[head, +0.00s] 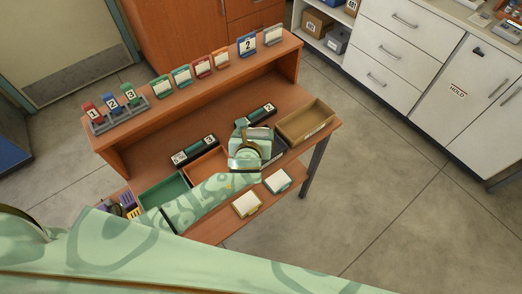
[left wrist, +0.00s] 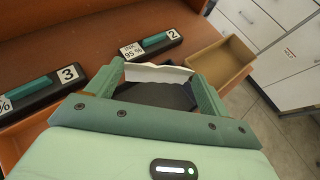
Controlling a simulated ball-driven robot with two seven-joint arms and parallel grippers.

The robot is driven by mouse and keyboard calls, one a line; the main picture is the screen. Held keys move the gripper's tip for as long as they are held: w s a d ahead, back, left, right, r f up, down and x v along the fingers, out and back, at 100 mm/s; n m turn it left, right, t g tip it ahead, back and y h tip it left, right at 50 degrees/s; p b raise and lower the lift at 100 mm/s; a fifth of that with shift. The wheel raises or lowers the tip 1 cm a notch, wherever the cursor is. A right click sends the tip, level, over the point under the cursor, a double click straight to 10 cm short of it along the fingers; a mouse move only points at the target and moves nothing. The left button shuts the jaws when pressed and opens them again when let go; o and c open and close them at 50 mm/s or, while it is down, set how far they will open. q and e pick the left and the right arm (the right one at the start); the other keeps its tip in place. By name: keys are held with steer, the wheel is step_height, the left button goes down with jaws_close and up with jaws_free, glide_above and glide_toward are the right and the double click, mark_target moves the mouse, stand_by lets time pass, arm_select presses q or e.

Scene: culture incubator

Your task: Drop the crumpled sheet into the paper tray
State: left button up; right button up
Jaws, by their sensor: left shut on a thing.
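My left gripper (head: 254,134) is above the desk's row of trays. In the left wrist view its two green fingers (left wrist: 158,82) are shut on the white crumpled sheet (left wrist: 158,72), which spans the gap between them. The sheet is mostly hidden by the gripper in the head view. A dark tray (left wrist: 172,96) lies beneath the fingers, partly covered. A tan open tray (head: 318,131) stands just right of it and looks empty; it also shows in the left wrist view (left wrist: 240,72). I cannot tell which is the paper tray. My right gripper is not in view.
A green tray (head: 170,190) and an orange tray (head: 202,164) stand to the left. Dark label blocks (left wrist: 152,44) lie behind the trays. Numbered cards and frames line the raised shelf (head: 190,93). Two small white-faced cards (head: 247,204) lie along the front edge.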

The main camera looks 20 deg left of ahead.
arm_select(q)
steer(key=shift+r, duration=0.1)
steer(key=o, duration=0.9)
steer(key=shift+s+r, duration=0.15)
steer(key=shift+s, duration=0.1)
steer(key=p+v, duration=0.4)
steer(key=v, duration=1.1)
steer(key=shift+s, duration=0.35)
steer(key=shift+r, duration=0.1)
